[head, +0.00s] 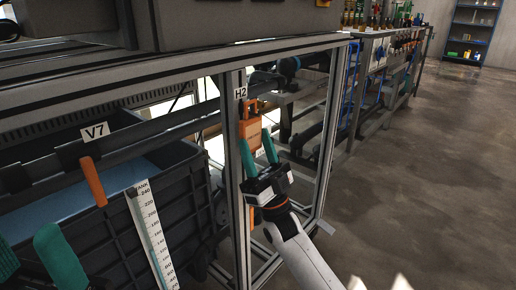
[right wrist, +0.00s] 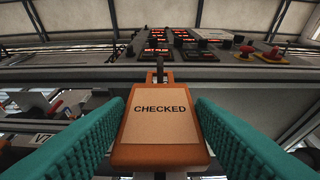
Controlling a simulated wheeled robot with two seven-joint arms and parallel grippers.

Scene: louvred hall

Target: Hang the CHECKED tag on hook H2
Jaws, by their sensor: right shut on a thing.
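The CHECKED tag (right wrist: 160,125) is an orange-framed plate with a pale face, upright in the right wrist view. It also shows in the head view (head: 252,131), in front of the aluminium post just below the H2 label (head: 241,92). My right gripper (head: 259,152) is shut on the tag, its teal fingers at the two sides. A thin dark peg (right wrist: 160,68), seemingly hook H2, stands at the tag's top edge; I cannot tell whether it passes through the tag's hole. My left gripper (head: 32,262) is at the lower left edge, fingers apart, partly cut off, away from the tag.
A dark tank (head: 185,200) with a white level scale (head: 152,235) stands left of the post. An orange handle (head: 93,181) hangs below the V7 label (head: 95,131). A control panel (right wrist: 180,45) is above. Open floor (head: 420,170) lies to the right.

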